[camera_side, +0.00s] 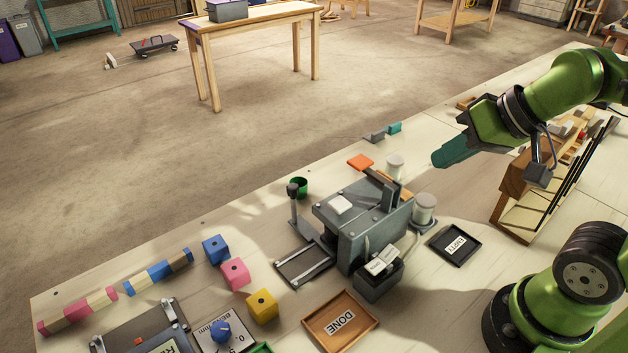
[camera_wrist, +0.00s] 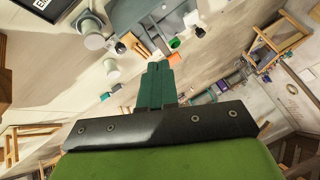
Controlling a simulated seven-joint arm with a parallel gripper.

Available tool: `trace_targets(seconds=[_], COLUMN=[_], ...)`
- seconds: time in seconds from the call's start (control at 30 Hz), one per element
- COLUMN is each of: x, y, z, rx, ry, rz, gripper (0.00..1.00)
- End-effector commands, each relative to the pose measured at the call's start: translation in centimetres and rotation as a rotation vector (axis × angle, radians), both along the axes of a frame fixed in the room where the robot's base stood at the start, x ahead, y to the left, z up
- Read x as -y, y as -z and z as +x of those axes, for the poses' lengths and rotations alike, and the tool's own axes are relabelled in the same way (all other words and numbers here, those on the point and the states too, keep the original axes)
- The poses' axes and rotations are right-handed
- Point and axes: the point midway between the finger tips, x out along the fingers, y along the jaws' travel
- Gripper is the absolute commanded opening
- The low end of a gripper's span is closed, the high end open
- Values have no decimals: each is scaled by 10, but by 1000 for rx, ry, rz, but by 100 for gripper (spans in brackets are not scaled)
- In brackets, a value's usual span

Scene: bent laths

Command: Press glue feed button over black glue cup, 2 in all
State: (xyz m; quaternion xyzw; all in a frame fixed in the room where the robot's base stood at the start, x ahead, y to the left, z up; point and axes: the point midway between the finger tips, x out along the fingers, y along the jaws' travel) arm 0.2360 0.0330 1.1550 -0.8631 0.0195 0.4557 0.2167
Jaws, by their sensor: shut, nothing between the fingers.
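My gripper (camera_side: 440,158) has teal fingers, shut and empty, raised above the far side of the bench, right of the grey machine (camera_side: 338,222). In the wrist view its closed fingertips (camera_wrist: 158,66) point toward the bench. A green cup (camera_side: 299,187) stands behind that post. I cannot tell which part is the glue feed button, nor make out a black glue cup.
A black EMPTY tray (camera_side: 455,245) and a wooden DONE tray (camera_side: 340,320) lie nearer. Coloured cubes (camera_side: 235,272) lie left. A wooden rack (camera_side: 517,200) stands right. An orange piece (camera_side: 360,162) lies behind the machine.

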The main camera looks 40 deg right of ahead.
Motion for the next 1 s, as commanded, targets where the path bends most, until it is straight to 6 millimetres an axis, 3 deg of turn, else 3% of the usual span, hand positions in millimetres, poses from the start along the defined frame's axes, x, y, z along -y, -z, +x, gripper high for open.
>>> trace_targets(seconds=[0.27, 0.47, 0.57, 0.8, 1.0], x=[-2, -27, -39, -67, -92], y=[0, 12, 20, 29, 23], z=[0, 1, 10, 56, 92], rx=[0, -55, -56, 107, 268], ry=[-10, -137, -332, -1113, -1678], rz=[0, -20, -161, -809, -1342], gripper=[0, 0, 0, 0, 0])
